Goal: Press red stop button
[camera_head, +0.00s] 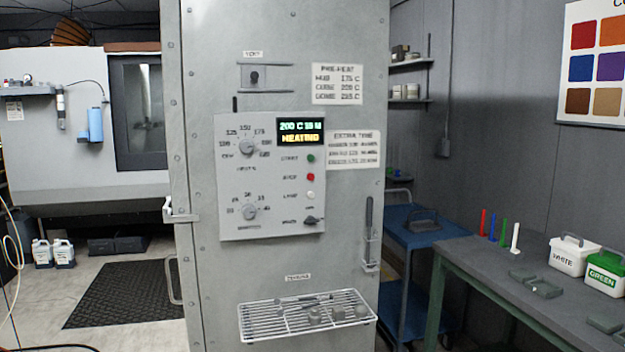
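The red stop button (311,177) is a small round button on the light grey control panel (235,190) of a tall grey oven cabinet. It sits between a green start button (311,158) above and a pale lamp (311,195) below. The panel's display (300,132) reads "200 C" on its upper line and "HEATING" below. Two dials are on the panel's left side, and a dark switch (313,221) is at its lower right. Nothing covers the red button. Neither of my grippers shows in the head view.
A wire rack (250,326) with small grey parts juts from the cabinet below the panel. A handle (180,216) sticks out at its left edge. A green-framed workbench (470,262) with tubs stands at right, a blue cart (400,235) behind it. The floor at left has a black mat (128,295).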

